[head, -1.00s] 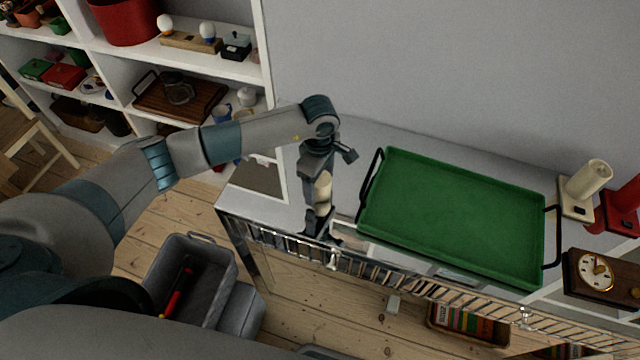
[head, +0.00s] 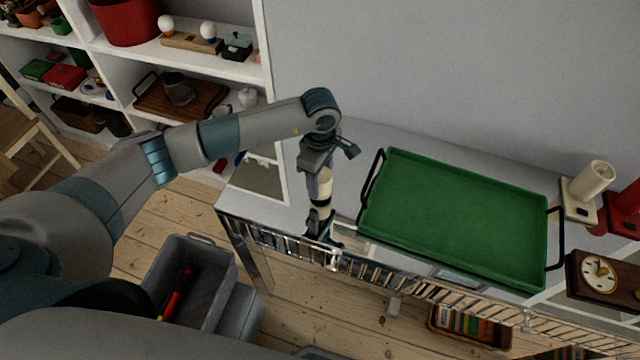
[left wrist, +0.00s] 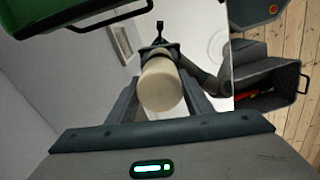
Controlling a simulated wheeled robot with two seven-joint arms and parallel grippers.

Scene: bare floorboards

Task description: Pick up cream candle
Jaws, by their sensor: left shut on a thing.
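The cream candle (head: 323,188) is a short pale cylinder, upright over the left end of the cabinet top in the head view. My left gripper (head: 320,212) points down from above and is shut on it. In the left wrist view the candle's round pale end (left wrist: 160,88) shows between the two grey fingers. The fingers hide part of its side, and I cannot tell whether its base touches the top. My right gripper is not in view.
A green tray (head: 377,222) with black handles lies just right of the candle. A cream cylinder on a base (head: 590,180) and a clock (head: 598,272) stand at the far right. A metal rail (head: 420,290) runs along the front edge. A grey bin (head: 226,275) stands below left.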

